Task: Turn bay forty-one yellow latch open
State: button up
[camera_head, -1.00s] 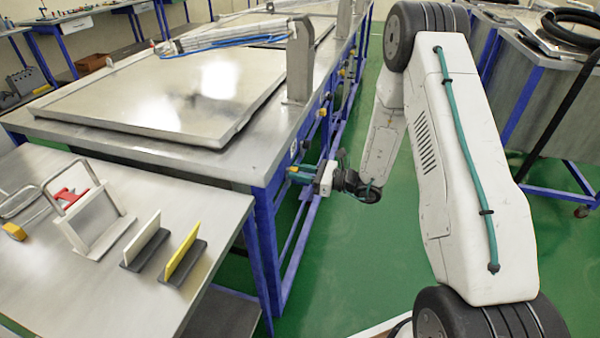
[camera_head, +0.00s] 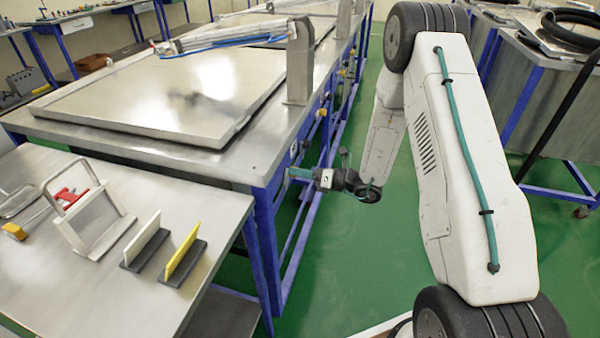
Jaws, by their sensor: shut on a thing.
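My gripper (camera_head: 292,173) reaches left to the side of the blue-framed bench, below its steel top. Its teal fingers are shut on the yellow latch at the bench's near right corner. That latch is hidden behind the fingers in this view, so its angle cannot be told. A white label near the corner post is too small to read. Another yellow latch (camera_head: 322,112) shows farther along the same side, apart from my gripper.
A large steel lid (camera_head: 180,95) lies on the bench (camera_head: 262,150). A steel side table (camera_head: 100,290) at lower left carries a rack, a white plate (camera_head: 147,240) and a yellow plate (camera_head: 183,250) in dark holders.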

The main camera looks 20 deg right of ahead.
jog(key=m, duration=1)
jog(key=shift+d+f, duration=0.1)
jog(key=shift+f, duration=0.05)
jog(key=shift+m, duration=0.4)
jog(key=o, duration=1)
jog(key=shift+c, duration=0.2)
jog(key=v, duration=0.7)
jog(key=shift+s+d, duration=0.25)
jog(key=shift+d, duration=0.05)
